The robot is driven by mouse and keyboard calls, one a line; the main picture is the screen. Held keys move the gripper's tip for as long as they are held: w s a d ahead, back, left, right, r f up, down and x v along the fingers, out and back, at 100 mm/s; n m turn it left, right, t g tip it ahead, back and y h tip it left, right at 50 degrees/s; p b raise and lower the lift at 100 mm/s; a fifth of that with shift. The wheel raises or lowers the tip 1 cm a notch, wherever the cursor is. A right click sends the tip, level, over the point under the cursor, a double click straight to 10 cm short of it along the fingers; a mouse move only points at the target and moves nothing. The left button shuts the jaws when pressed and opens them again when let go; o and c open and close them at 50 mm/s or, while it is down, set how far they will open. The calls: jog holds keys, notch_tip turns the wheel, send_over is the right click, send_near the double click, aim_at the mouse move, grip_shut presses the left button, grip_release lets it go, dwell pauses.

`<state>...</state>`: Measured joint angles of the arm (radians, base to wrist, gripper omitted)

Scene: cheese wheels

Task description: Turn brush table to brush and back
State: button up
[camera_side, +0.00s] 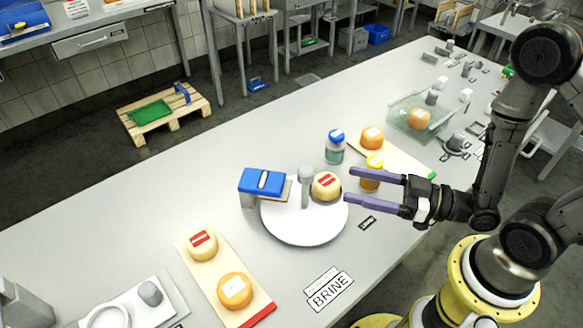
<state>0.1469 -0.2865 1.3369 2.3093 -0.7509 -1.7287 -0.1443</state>
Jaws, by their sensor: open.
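The brush table is a round white turntable (301,226) in the middle of the bench. A grey upright knob (305,187) stands on it. A yellow cheese wheel with a red label (325,186) sits toward its back right edge. A blue-topped brush block (262,182) is at the table's back left, partly over its rim. My gripper (348,186) is open, its two purple fingers pointing left. The fingers reach near the turntable's right edge, close to the cheese. I cannot tell whether a finger touches anything.
A blue-lidded jar (335,147) and a yellow-lidded jar (371,174) stand behind the fingers. A board (228,278) with two cheeses lies front left. Another board (405,160) carries an orange cheese. A clear tub (401,127) stands farther back.

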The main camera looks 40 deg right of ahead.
aim_at(306, 190)
jog(key=x, duration=1.3)
jog(key=shift+w+a, duration=0.2)
jog(key=shift+w, duration=0.1)
jog(key=shift+c, duration=0.4)
grip_shut()
dwell(0.6)
